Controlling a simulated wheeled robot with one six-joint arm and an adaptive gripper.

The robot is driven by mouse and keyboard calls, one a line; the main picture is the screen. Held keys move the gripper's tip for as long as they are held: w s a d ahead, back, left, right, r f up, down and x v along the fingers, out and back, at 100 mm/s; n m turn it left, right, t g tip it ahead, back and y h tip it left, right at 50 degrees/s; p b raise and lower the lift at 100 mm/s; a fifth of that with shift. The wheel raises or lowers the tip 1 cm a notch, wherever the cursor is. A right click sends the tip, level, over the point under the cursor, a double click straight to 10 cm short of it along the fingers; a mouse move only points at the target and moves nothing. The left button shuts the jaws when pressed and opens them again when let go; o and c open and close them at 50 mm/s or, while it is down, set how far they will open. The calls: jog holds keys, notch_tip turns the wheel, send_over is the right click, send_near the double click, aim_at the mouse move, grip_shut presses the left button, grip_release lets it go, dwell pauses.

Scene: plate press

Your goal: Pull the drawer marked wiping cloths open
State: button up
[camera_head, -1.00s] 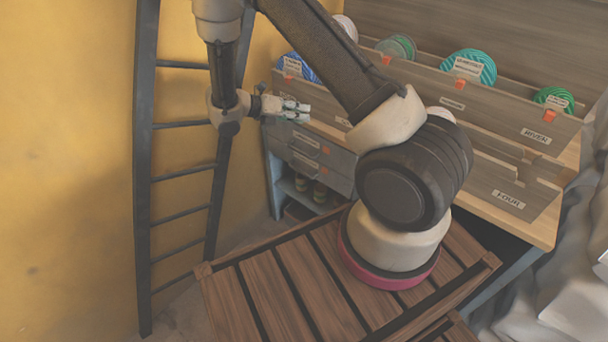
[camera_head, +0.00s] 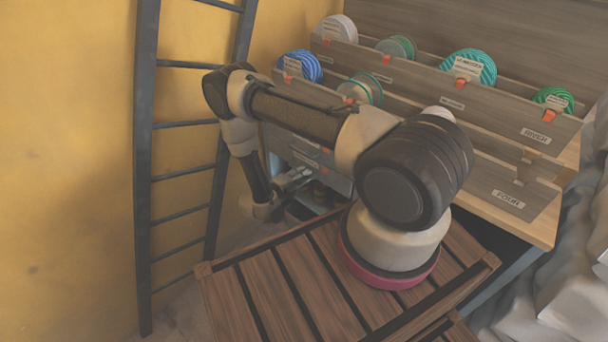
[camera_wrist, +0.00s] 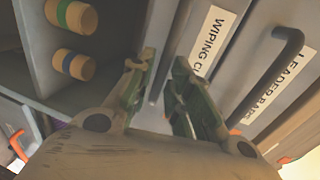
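The drawer marked wiping cloths shows in the wrist view by its white label (camera_wrist: 210,42), partly covered by my right finger. Its grey front looks shut. A dark bar handle (camera_wrist: 172,42) runs beside the label, and my gripper (camera_wrist: 163,64) has its two fingers apart, one on each side of the bar. I cannot tell whether either finger touches it. In the head view my gripper (camera_head: 302,178) is low at the grey drawer unit (camera_head: 335,180) under the bench, and the arm hides much of the drawer fronts.
A drawer marked leader bars (camera_wrist: 285,85) with a black handle (camera_wrist: 268,75) lies beside it. An open shelf with corks or spools (camera_wrist: 75,15) is on the other side. A dark ladder (camera_head: 150,150) stands at left. Racks with coloured discs (camera_head: 468,68) stand above.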

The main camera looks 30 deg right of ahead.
jog(key=shift+x, duration=0.8)
grip_shut()
jog(key=f+v, duration=0.3)
jog(key=v, duration=1.3)
jog(key=a+f+v, duration=0.1)
jog(key=f+v, duration=0.3)
jog(key=v, duration=1.3)
jog(key=shift+s+a, duration=0.3)
jog(key=shift+s, duration=0.1)
grip_release()
